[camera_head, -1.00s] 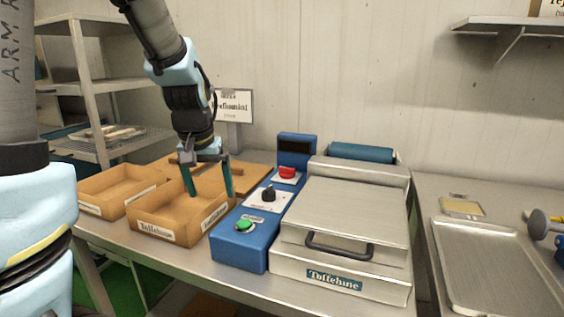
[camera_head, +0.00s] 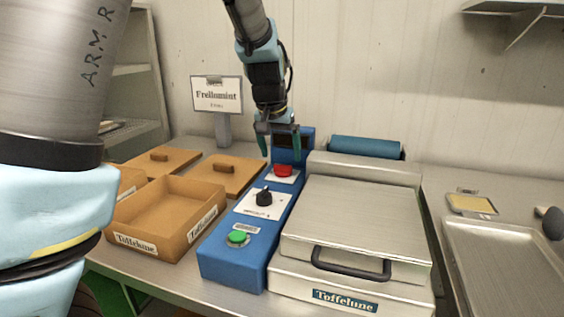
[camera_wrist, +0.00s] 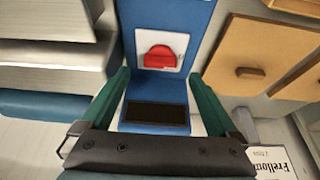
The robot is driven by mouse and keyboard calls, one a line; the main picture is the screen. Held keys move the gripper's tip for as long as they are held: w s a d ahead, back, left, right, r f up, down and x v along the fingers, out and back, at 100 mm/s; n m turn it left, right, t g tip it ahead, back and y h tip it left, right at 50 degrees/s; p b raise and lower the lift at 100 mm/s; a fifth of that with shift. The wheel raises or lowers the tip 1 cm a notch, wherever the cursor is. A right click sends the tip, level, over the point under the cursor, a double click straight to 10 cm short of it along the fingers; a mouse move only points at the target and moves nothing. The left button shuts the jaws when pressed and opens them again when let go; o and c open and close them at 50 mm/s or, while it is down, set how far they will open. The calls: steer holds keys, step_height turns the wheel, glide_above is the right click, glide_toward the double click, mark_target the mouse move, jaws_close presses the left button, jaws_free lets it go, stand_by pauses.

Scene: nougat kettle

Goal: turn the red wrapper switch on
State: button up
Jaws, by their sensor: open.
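The red wrapper switch (camera_head: 283,171) is a red knob on a white plate, near the back of the blue control box (camera_head: 228,262). It also shows in the wrist view (camera_wrist: 159,57), ahead of and between my two green fingers. My gripper (camera_head: 281,150) is open and empty, above the back end of the box, beside the dark display. In the wrist view my gripper (camera_wrist: 160,82) has its fingers spread on either side of the box's display end. I see no contact with the knob.
A black knob (camera_head: 264,198) and a green button (camera_head: 237,238) sit on the same box. The metal wrapper machine (camera_head: 350,225) stands close on the right. A wooden tray (camera_head: 130,218) and lids are on the left. A Frellomint sign (camera_head: 217,95) stands behind.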

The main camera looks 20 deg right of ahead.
mark_target(282, 165)
steer(key=x, duration=0.5)
steer(key=shift+r, duration=0.1)
steer(key=c, duration=1.3)
steer(key=shift+c, duration=0.4)
